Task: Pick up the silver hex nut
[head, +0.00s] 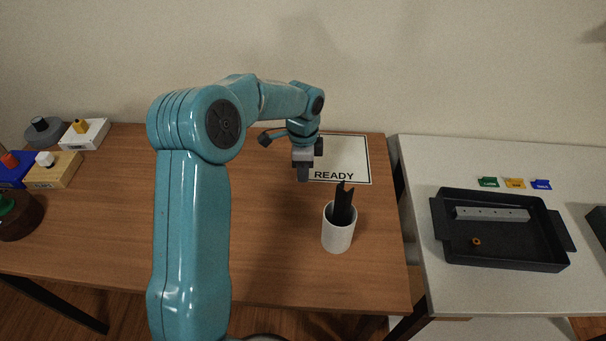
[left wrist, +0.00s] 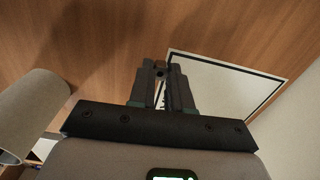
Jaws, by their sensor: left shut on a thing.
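My left gripper (head: 303,173) points down above the wooden table, beside the left edge of the white READY mat (head: 345,150). In the left wrist view its fingertips (left wrist: 160,70) are close together, shut on a small greyish piece, the silver hex nut (left wrist: 160,73), mostly hidden between the fingers. In the head view the nut is hidden by the fingers. The wrist view shows bare wood and part of the mat (left wrist: 220,88) beyond the fingertips. My right gripper is not in view.
A white cup (head: 338,236) with a black forked tool (head: 343,205) stands right of the gripper. A black tray (head: 500,259) on the white table holds a grey bar (head: 490,213) and an orange nut (head: 476,241).

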